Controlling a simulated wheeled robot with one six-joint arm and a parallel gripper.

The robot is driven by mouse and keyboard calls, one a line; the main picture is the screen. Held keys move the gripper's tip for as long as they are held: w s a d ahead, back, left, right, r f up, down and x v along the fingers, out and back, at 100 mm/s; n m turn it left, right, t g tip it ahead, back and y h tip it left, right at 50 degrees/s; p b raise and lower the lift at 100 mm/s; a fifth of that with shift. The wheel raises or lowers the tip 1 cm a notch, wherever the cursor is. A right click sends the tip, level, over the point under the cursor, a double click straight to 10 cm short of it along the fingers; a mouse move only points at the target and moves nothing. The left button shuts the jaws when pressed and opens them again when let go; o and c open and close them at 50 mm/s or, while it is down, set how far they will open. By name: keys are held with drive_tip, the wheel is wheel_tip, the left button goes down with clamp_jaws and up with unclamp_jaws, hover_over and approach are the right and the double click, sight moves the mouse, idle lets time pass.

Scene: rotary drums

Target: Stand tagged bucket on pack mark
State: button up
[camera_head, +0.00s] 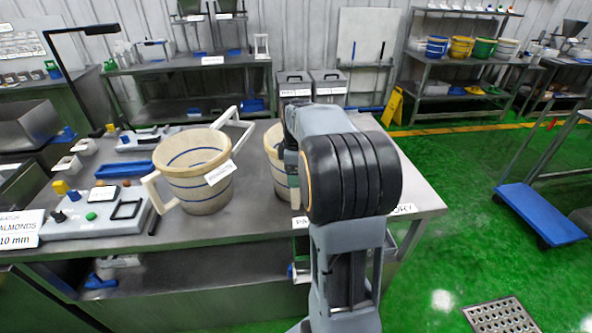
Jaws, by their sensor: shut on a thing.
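A cream bucket (198,170) with blue bands, a side handle at its left and a white printed tag (220,172) stands upright on the steel table. A second cream bucket with a blue band (274,160) is just right of it, largely hidden behind my arm. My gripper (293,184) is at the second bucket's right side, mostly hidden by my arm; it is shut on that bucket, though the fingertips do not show. A white label beginning "PA" (300,222) is at the table's front edge; the pack mark itself cannot be made out.
A control box with buttons (95,212) and a label stand left of the tagged bucket. A white angular frame (235,122) is behind it. A blue platform cart (541,213) stands on the green floor at the right. Bare tabletop shows at the right end (420,185).

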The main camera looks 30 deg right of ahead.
drive_tip(key=shift+f, duration=0.1)
idle(0.5)
drive_tip(key=o, duration=1.3)
drive_tip(key=shift+o, duration=0.9)
drive_tip(key=shift+f, duration=0.1)
wheel_tip(320, 180, up, 9)
drive_tip(key=p, duration=0.7)
drive_tip(key=shift+s, duration=0.1)
